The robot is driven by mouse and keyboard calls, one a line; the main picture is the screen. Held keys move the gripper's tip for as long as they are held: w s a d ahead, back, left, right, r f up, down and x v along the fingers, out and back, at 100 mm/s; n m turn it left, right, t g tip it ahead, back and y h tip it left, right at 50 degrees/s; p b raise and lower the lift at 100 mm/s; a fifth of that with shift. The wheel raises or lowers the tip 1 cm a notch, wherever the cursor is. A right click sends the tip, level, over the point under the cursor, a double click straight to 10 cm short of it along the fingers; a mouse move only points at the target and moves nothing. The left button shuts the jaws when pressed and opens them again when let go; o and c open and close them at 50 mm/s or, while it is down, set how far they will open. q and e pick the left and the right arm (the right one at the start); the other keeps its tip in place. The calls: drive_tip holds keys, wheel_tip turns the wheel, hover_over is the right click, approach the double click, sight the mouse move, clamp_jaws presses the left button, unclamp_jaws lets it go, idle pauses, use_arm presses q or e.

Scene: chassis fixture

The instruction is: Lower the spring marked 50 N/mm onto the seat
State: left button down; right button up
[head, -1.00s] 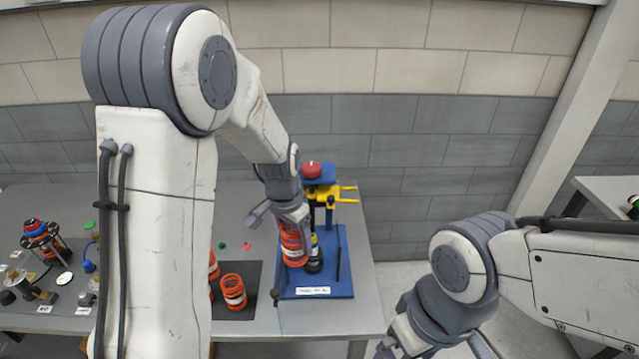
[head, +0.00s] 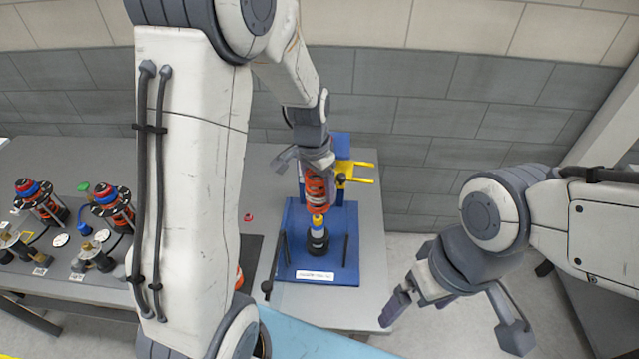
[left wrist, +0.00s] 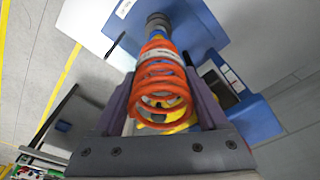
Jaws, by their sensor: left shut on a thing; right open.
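My left gripper (head: 317,172) is shut on an orange coil spring (head: 319,190) with a white band. In the left wrist view the spring (left wrist: 163,80) sits between the two fingers (left wrist: 165,110). Its marking is not readable. Directly below the spring in the head view is a black seat (head: 318,242) with a yellow and silver post (head: 318,222), on a blue fixture base (head: 298,260). The spring's lower end appears at or just above the post top; I cannot tell whether it touches. My right gripper (head: 455,325) is open and empty, right of the table.
Dark upright rods (head: 346,250) flank the seat. A yellow fork-like part (head: 360,172) is on the blue column behind. Another orange spring (head: 239,277) is mostly hidden by my left arm. Assembled red-and-blue units (head: 112,207) stand at the left.

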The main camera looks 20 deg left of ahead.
sight(318, 218)
use_arm(q)
drive_tip(key=shift+f, duration=0.6)
drive_tip(key=shift+s+r, duration=0.1)
idle(0.3)
drive_tip(key=shift+f+b, duration=2.2)
drive_tip(key=shift+f, duration=0.5)
drive_tip(key=shift+f+b, duration=1.75)
drive_tip(key=shift+f, duration=0.6)
drive_tip(key=shift+f, duration=0.1)
unclamp_jaws()
